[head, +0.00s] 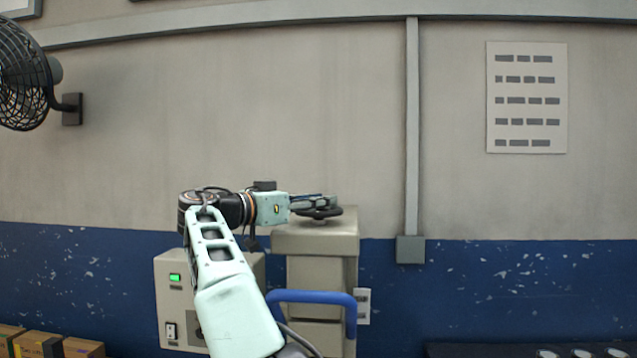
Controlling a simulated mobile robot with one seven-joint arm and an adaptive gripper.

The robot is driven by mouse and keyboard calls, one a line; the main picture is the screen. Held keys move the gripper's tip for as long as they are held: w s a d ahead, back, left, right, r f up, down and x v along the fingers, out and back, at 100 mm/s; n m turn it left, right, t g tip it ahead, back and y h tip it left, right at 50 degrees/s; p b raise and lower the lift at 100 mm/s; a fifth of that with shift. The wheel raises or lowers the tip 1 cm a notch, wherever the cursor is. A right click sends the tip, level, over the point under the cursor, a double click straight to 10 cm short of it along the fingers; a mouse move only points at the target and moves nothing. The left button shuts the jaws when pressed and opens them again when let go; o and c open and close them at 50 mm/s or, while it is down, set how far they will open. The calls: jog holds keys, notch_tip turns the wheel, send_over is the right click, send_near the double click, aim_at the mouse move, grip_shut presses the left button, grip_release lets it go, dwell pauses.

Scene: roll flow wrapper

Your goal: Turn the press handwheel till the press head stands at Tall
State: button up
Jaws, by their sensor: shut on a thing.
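The press handwheel (321,213) is a dark, flat wheel on top of a beige press column (315,243). My gripper (325,202) lies level above the column, reaching in from the left, and is shut on the handwheel's rim. The exact contact of the fingers is small and partly hidden by the gripper body. My pale green arm covers the front left of the machine. The press head and any Tall mark cannot be made out in this view.
A beige control box (168,300) with a green lit switch stands left of the column. A blue bar handle (318,296) is in front. A wall fan (22,75) hangs at upper left. Cardboard boxes (38,343) sit at lower left. A dark conveyor (500,350) lies at lower right.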

jog(key=shift+m+g+h+p, duration=0.4)
jog(key=shift+g+p, duration=0.1)
jog(key=shift+p, duration=0.45)
jog(key=o, duration=1.2)
jog(key=v, duration=1.2)
